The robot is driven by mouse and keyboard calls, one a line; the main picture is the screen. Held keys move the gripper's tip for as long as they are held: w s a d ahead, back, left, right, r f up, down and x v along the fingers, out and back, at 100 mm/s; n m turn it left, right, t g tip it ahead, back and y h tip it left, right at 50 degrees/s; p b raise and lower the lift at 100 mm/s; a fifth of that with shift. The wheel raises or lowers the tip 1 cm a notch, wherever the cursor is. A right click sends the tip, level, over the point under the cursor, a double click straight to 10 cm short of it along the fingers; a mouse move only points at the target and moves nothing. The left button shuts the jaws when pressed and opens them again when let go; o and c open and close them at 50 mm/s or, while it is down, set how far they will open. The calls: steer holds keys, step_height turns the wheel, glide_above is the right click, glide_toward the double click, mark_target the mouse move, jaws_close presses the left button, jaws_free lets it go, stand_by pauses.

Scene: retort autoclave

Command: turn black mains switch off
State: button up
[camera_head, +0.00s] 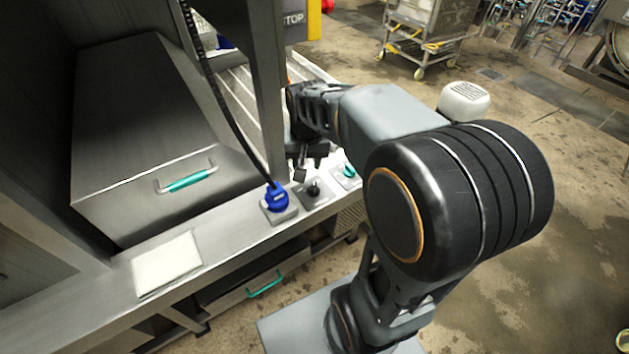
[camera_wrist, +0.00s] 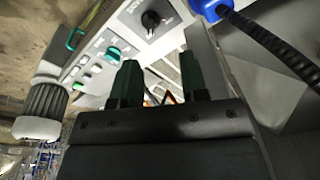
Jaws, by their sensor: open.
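The black mains switch (camera_head: 313,190) is a small rotary knob on a grey square plate on the ledge. It also shows in the wrist view (camera_wrist: 152,19) at the top, beyond the fingertips and upside down; its markings are too small to read. My gripper (camera_head: 302,165) hangs just above and behind the switch in the head view, apart from it as far as I can see. In the wrist view my gripper (camera_wrist: 161,80) shows two dark green fingers spread apart with nothing between them.
A blue plug (camera_head: 277,199) with a black cable sits left of the switch. A teal knob (camera_head: 349,171) is on its right. A steel box (camera_head: 150,190) with a teal handle and a white pad (camera_head: 167,264) are further left. A vertical post (camera_head: 267,90) rises close behind my gripper.

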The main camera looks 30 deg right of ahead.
mark_target(314, 186)
steer(key=w+d+f+m+g, duration=0.2)
steer(key=w+d+f+m, duration=0.1)
steer(key=w+d+f, duration=0.25)
steer(key=f, duration=1.2)
steer(key=shift+w+a+f+p, duration=0.2)
steer(key=shift+a+f+p, duration=0.15)
jaws_close()
